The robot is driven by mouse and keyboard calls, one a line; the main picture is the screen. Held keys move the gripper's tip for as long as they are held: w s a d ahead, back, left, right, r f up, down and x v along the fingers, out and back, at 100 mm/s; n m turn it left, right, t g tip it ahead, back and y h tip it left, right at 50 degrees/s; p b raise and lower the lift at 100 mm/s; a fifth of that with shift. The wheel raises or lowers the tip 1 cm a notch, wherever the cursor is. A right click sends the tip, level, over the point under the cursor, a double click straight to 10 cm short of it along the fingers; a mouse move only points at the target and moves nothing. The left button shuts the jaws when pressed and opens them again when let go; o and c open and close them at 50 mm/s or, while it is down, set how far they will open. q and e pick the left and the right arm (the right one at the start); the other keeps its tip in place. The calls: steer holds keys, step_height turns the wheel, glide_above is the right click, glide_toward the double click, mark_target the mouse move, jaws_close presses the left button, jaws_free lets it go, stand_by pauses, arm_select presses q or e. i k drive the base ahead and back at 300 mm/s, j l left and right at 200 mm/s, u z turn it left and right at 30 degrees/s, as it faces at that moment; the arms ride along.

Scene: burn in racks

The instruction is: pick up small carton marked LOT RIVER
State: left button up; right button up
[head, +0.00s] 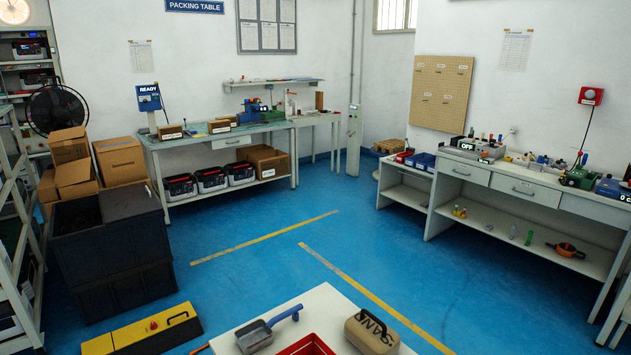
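Small brown cartons with white labels stand on the packing table (215,138) at the back left. One carton (170,131) is near the table's left end, and another carton (219,126) is further right. Their labels are too small to read, so I cannot tell which one is marked LOT RIVER. Neither of my grippers is in view.
A dark crate stack (115,255) and open cardboard boxes (72,165) stand left of the packing table. A near table (325,305) holds a scoop (255,335), a sandbag (370,332) and a red tray (307,346). The blue floor (300,215) between the benches is clear.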

mark_target(223, 125)
steer(key=i+l+z, duration=0.4)
steer(key=l, duration=0.25)
steer(key=i+l+z, duration=0.85)
steer(key=i, duration=0.2)
steer(key=i+l+u, duration=0.1)
steer(key=i, duration=0.5)
steer(key=i+l+u, duration=0.1)
steer(key=i, duration=0.45)
steer(key=i+j+u, duration=0.2)
steer(key=u, duration=0.2)
steer(key=i+u, duration=1)
steer(key=u, duration=0.2)
steer(key=i+l+u, duration=0.2)
steer(key=u, duration=0.2)
steer(key=i+l+u, duration=0.1)
steer(key=i+u, duration=0.4)
steer(key=i, duration=1.65)
steer(key=i+u, duration=0.1)
steer(key=i, duration=0.65)
steer(key=i+l+u, duration=0.1)
steer(key=i, duration=0.7)
steer(key=i+l+u, duration=0.1)
steer(key=i, duration=0.65)
steer(key=i+j+z, duration=0.1)
steer(key=i, duration=0.35)
steer(key=i+j+z, duration=0.1)
steer(key=i, duration=0.35)
steer(key=i+j+z, duration=0.1)
steer(key=i, duration=0.35)
